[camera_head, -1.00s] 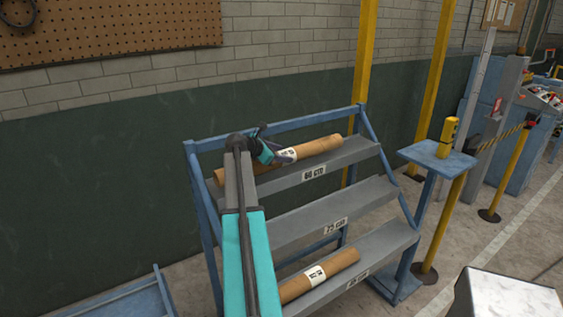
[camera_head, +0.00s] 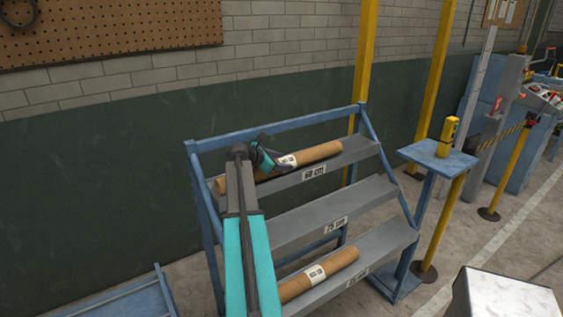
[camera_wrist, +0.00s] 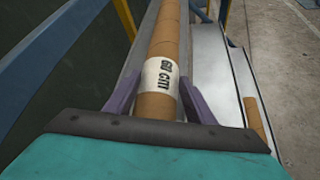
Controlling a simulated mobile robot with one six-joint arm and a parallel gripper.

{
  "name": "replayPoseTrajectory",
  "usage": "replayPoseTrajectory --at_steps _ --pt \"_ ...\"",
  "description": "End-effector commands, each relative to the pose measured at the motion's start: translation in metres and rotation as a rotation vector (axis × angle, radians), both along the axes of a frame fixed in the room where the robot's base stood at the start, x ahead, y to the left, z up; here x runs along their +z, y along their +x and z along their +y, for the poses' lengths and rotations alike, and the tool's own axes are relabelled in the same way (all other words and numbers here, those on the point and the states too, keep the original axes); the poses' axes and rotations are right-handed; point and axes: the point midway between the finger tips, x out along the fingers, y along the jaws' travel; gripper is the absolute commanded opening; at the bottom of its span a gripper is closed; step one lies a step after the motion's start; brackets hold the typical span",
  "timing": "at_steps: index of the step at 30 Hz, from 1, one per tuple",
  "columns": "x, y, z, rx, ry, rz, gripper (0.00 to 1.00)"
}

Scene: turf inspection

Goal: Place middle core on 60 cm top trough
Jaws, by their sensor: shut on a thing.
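A long brown cardboard core (camera_head: 320,152) with a white label lies along the top trough (camera_head: 352,157) of the blue-framed rack. The trough's front tag (camera_head: 314,172) reads 60 cm. My gripper (camera_head: 277,162) is shut around the core at its label, left of the middle. My arm hides part of the core's left portion.
The middle trough (camera_head: 335,212), tagged 75 cm, is empty where seen. Another brown core (camera_head: 335,264) lies in the bottom trough (camera_head: 388,242). A blue stand (camera_head: 437,155) with a yellow object (camera_head: 449,131) stands right of the rack. A dark green wall is behind.

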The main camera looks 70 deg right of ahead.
Motion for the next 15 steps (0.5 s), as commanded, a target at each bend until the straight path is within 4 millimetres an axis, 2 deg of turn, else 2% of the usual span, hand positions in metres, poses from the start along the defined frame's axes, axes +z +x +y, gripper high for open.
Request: replayPoseTrajectory --at_steps 1,2,4,5,15 --pt "0.0014 -0.0001 -0.0004 0.000 -0.002 0.001 0.07" --pt "-0.0004 -0.0002 0.0000 0.000 0.001 0.000 0.54" --pt "-0.0004 -0.0002 0.0000 0.000 0.001 0.000 0.66" --pt "-0.0004 -0.0004 0.0000 0.000 0.001 0.000 0.69" --pt "0.0002 -0.0002 0.0009 -0.001 0.000 0.000 0.69"
